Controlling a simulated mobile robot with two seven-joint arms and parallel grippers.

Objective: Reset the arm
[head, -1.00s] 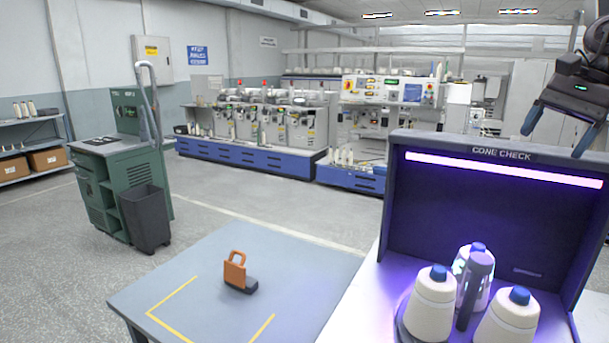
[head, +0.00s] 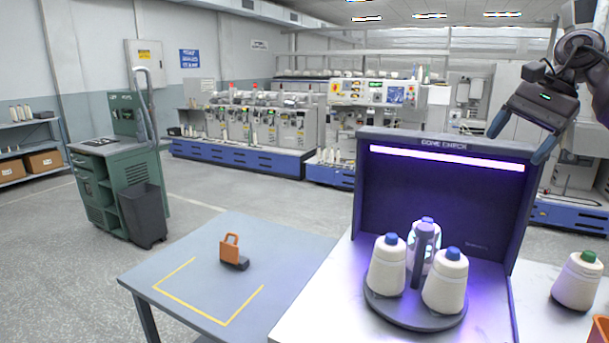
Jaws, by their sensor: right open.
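My right gripper (head: 520,140) is at the upper right, raised above and beside the right edge of the cone check booth (head: 440,142). Its two blue-tipped fingers are spread apart with nothing between them. My left gripper is not in the head view. Inside the booth, three white cones with blue tops stand on a round dark turntable (head: 415,312) around a grey post (head: 422,260): a left cone (head: 387,268), a right cone (head: 445,285) and a back cone (head: 431,240) partly hidden by the post.
A white cone with a green top (head: 577,284) stands on the white table right of the booth, near an orange bin (head: 601,331) cut by the frame. An orange handled object (head: 230,249) sits on the grey-blue table (head: 190,245). A green cabinet (head: 103,185) and dark waste bin (head: 143,215) stand left.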

